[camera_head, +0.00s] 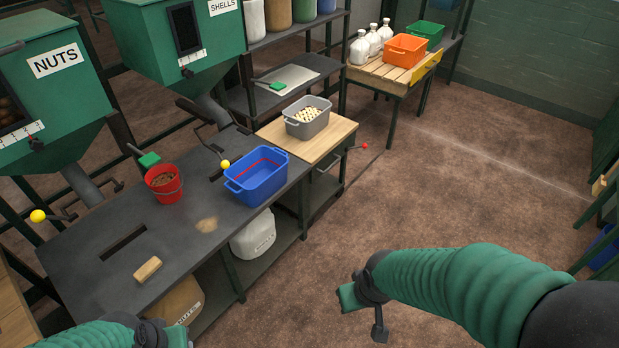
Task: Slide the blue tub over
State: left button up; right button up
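The blue tub (256,180) stands upright on the dark workbench, near the front right end, beside the wooden-topped section. It has a handle at each end and a red line around its inside; it looks empty. My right gripper (362,318) is over the floor in front of the bench, well apart from the tub; its fingers look spread with nothing between them. My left arm (90,336) shows at the bottom left edge, and its gripper (165,338) is only partly in view, so its fingers cannot be made out.
A red bucket (164,184) stands left of the tub. A grey tub (308,118) with pale pieces sits on the wooden top (330,140) behind it. A yellow-knobbed lever (225,164) is close to the blue tub. A wooden block (147,269) lies at the bench's near end.

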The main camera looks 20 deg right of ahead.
aim_at(254, 177)
jog(key=i+j+z, duration=0.2)
jog(key=i, duration=0.25)
jog(key=i+j+z, duration=0.2)
jog(key=i, duration=0.3)
jog(key=i+j+z, duration=0.2)
jog(key=i, duration=0.25)
